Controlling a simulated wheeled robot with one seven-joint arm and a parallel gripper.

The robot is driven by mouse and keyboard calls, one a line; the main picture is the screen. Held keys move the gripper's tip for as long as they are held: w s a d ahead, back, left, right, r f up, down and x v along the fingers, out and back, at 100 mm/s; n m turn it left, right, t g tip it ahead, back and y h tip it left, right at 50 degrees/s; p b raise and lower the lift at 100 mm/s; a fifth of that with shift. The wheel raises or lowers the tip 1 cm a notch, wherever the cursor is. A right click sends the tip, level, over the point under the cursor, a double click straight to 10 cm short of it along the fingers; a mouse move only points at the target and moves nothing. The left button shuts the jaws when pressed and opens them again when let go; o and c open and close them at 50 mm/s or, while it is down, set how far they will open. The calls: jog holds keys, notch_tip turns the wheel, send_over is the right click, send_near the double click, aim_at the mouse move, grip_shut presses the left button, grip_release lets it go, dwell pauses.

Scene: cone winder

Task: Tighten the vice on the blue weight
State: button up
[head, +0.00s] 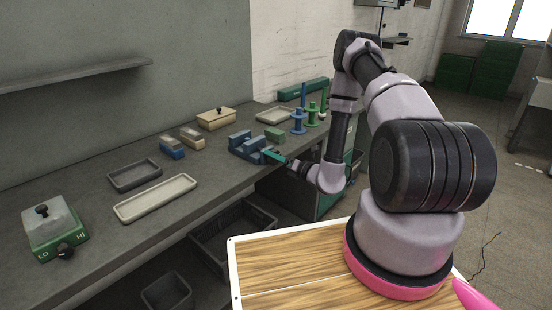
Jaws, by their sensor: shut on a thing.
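The blue-grey vice (246,147) stands near the front edge of the bench, left of my arm. My gripper (272,156), with teal at its end, reaches in from the right to the vice's near right side. It is shut at the vice's handle, which is small and mostly hidden behind the fingers. A blue shape shows between the vice's blocks, but I cannot tell the blue weight apart from the vice body, nor how closely the jaws meet it.
A green block (274,134) lies behind the vice. Blue spools (299,122) and green spools (311,116) stand further right. A dark crate (232,235) sits below the bench.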

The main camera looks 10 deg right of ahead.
dwell(0.5)
jog(key=o, duration=1.3)
